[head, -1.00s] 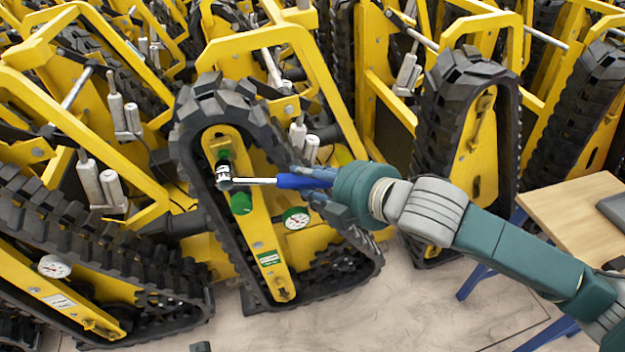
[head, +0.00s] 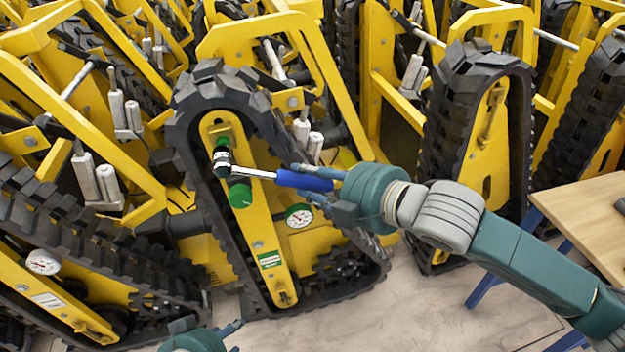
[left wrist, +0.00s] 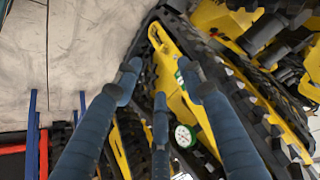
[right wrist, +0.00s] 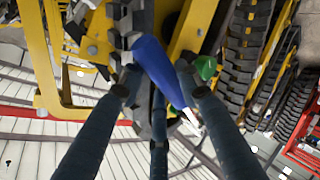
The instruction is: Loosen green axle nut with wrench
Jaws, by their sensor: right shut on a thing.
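A wrench with a blue handle (head: 305,181) and a chrome shaft has its socket head (head: 222,160) at the upper part of a yellow track plate. A green piece, likely the axle nut (head: 222,142), shows just above the head; the head partly covers that spot, so I cannot tell how it seats. My right gripper (head: 335,187) is shut on the handle, which also shows in the right wrist view (right wrist: 160,70). My left gripper (head: 235,328) is low in the head view, empty, its fingers apart in the left wrist view (left wrist: 160,85).
Other yellow tracked carriers crowd around. A wooden table (head: 590,220) stands at right. Bare floor (head: 420,315) lies in front.

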